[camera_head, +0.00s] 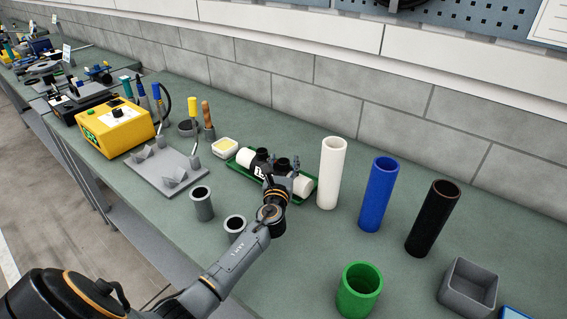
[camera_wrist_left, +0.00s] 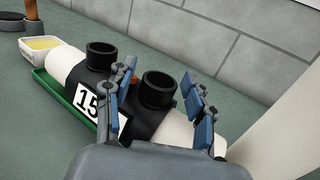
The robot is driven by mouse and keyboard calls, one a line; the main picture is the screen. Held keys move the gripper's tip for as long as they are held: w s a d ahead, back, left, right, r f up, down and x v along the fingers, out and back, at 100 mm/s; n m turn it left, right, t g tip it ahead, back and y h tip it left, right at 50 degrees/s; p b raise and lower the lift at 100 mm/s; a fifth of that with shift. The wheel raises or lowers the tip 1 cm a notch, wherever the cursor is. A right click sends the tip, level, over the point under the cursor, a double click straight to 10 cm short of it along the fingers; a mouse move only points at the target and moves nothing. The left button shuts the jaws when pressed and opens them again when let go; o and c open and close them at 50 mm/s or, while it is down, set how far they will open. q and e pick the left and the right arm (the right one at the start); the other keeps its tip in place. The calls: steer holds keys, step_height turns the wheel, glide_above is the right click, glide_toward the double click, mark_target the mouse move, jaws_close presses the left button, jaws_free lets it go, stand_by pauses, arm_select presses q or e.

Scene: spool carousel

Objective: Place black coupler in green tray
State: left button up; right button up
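The black coupler (camera_head: 257,165) has two upright round ports and a white label, and a white cylinder sticks out from both ends. It lies on the green tray (camera_head: 238,171), whose edge also shows in the left wrist view (camera_wrist_left: 56,101). In that view, the coupler (camera_wrist_left: 128,83) fills the middle. My left gripper (camera_head: 284,181) is over the tray's right part. Its blue-padded fingers (camera_wrist_left: 152,108) are spread apart, with the right-hand port between them. I cannot tell whether they touch it. My right gripper is not in view.
Just right of the tray stand a white tube (camera_head: 331,172), a blue tube (camera_head: 378,195) and a black tube (camera_head: 432,220). A green cup (camera_head: 359,292) and grey bin (camera_head: 469,288) are nearer. Grey cups (camera_head: 202,204) stand left of my arm. A sponge dish (camera_head: 225,148) adjoins the tray.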

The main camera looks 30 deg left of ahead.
arm_select(q)
steer(key=shift+s+r, duration=0.1)
steer(key=v, duration=1.2)
steer(key=shift+b, duration=0.3)
steer(key=shift+r, duration=0.15)
